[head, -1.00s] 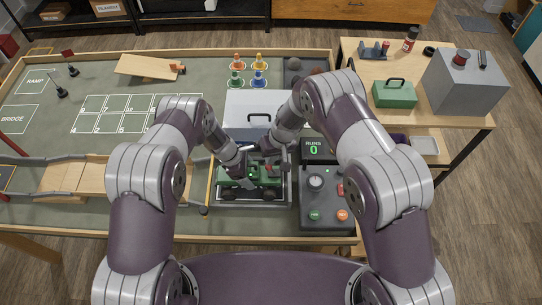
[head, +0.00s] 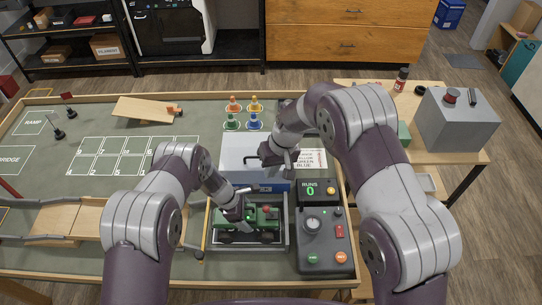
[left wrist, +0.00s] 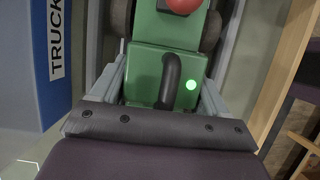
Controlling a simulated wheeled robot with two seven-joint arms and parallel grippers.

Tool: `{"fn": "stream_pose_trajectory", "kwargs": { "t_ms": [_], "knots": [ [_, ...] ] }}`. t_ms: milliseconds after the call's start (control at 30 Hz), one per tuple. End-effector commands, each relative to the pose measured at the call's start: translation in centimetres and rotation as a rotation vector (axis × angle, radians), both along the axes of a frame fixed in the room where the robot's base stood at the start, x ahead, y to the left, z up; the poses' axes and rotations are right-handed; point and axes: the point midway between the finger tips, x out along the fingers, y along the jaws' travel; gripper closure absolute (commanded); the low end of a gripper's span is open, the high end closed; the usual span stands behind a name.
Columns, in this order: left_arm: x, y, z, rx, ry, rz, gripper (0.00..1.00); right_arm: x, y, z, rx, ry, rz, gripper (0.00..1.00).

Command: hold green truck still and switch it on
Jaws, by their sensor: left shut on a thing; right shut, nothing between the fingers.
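The green truck (head: 264,222) sits in a grey tray (head: 287,243) in front of the white and blue box. My left gripper (head: 238,215) is shut on the truck's left part from above. In the left wrist view the truck (left wrist: 145,70) lies between the two fingers, with a black curved handle, a lit green light (left wrist: 191,85) and a red knob (left wrist: 183,5) on top. My right gripper (head: 277,160) is shut and empty, raised over the box, behind the truck and apart from it.
The white and blue box (head: 240,150) stands just behind the tray. A dark control console (head: 322,225) showing "RUNS 0" is to the right. Wooden ramps (head: 75,225) lie at left.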

Motion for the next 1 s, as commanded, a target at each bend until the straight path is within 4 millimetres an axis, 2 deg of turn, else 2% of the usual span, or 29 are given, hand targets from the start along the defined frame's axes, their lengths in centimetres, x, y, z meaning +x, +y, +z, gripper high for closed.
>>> {"fn": "stream_pose_trajectory", "kwargs": {
  "t_ms": [167, 200, 233, 267, 467, 567, 900, 1000],
  "knots": [
    [0.1, 0.0, 0.1, 0.0, -0.001, 0.0, 0.81, 0.0, 0.0, 0.1, 0.0, 0.0, 0.0, 1.0],
    [0.1, 0.0, 0.1, 0.0, -0.001, 0.0, 0.16, 0.0, 0.0, 0.1, 0.0, 0.0, 0.0, 1.0],
    [0.1, 0.0, 0.1, 0.0, -0.001, 0.0, 0.06, 0.0, 0.0, 0.0, 0.0, 0.0, 0.0, 1.0],
    [0.1, 0.0, 0.1, 0.0, -0.001, 0.0, 0.0, 0.0, 0.0, 0.0, 0.0, -0.001, 0.0, 1.0],
    [0.0, 0.0, 0.0, 0.0, 0.0, 0.0, 0.0, 0.0, 0.0, 0.0, 0.0, -0.001, 0.0, 1.0],
    [0.1, 0.3, 0.7, 0.0, -0.001, 0.001, 0.0, 0.0, 0.0, 0.0, 0.0, -0.001, 0.0, 1.0],
    [0.1, 3.5, 8.4, 0.0, -0.004, 0.002, 0.0, 0.0, 0.0, 0.0, 0.0, -0.001, 0.0, 1.0],
    [0.1, 4.1, 10.0, 0.0, -0.002, 0.002, 0.0, 0.0, 0.0, 0.0, 0.0, -0.001, 0.0, 1.0]
  ]
}}
